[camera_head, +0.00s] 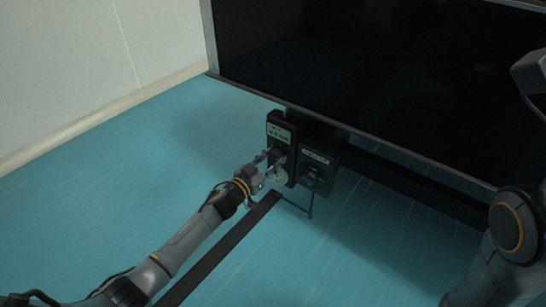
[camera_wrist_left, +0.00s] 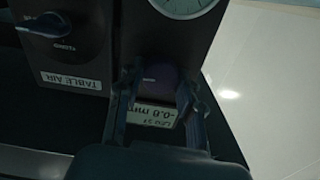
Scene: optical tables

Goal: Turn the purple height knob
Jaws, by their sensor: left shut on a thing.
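The purple height knob (camera_head: 275,155) sits on the front of a dark control box (camera_head: 284,171) at the table's near edge. My left gripper (camera_head: 271,161) reaches it from the lower left and is shut on it. In the left wrist view the fingers (camera_wrist_left: 160,88) stand on either side of the dark purple knob (camera_wrist_left: 166,80), which is hard to make out in shadow. My right gripper is out of view.
A second box with a dark knob (camera_wrist_left: 60,27) and a "TABLE AIR" label (camera_wrist_left: 71,80) is close beside the first. The black optical table (camera_head: 370,70) stands behind. A dark bar (camera_head: 220,250) runs below my left arm. Blue floor (camera_head: 120,190) lies open to the left.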

